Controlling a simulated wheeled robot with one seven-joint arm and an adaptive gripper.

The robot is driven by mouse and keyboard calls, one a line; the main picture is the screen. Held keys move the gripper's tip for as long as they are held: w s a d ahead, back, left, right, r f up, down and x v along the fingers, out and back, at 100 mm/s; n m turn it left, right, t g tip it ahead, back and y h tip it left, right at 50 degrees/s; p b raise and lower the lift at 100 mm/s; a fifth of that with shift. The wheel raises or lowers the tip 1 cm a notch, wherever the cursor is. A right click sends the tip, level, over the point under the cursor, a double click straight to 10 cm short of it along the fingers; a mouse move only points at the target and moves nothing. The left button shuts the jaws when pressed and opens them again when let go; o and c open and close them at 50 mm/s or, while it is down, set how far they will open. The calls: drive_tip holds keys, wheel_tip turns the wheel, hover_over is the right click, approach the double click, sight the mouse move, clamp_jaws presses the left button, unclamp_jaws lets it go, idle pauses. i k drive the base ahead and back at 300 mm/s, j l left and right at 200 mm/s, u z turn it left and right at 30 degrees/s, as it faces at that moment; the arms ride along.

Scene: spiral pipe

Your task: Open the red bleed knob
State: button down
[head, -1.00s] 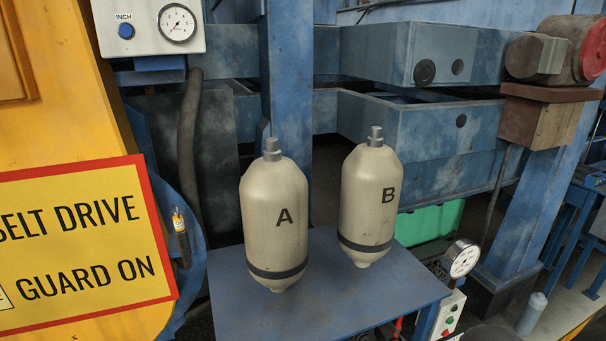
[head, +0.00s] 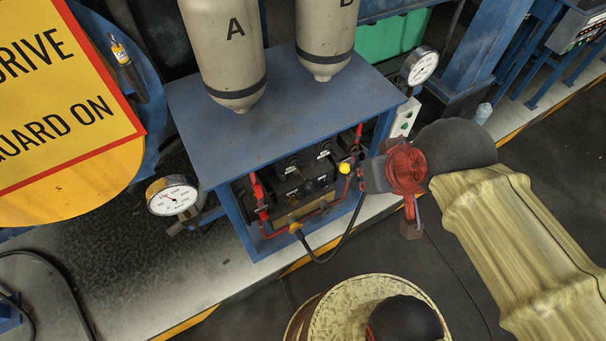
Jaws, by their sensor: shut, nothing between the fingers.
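A dark valve block (head: 303,178) sits under the blue table, with red pipes around it. A small upright red part (head: 257,190) stands at its left and another red part (head: 359,131) at its right rear. I cannot tell which, if either, is the bleed knob. A round yellow part (head: 345,169) is at the block's right. My gripper (head: 411,228) seems to be the red end piece with brown tips, hanging right of the table and apart from the block. Its fingers look shut and empty, small in view.
Tanks A (head: 222,50) and B (head: 325,38) stand on the blue table (head: 225,135), whose top and legs frame the block. A black hose (head: 340,248) loops out in front. Gauges (head: 172,196) (head: 422,66) flank the table. The dark floor in front is partly clear.

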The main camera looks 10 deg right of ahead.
sight(263, 215)
drive_tip(key=u, duration=1)
drive_tip(key=i+j+z, duration=0.2)
drive_tip(key=j, duration=0.7)
drive_tip(key=j+z, duration=0.2)
drive_tip(key=j, duration=0.75)
drive_tip(key=k, duration=0.05)
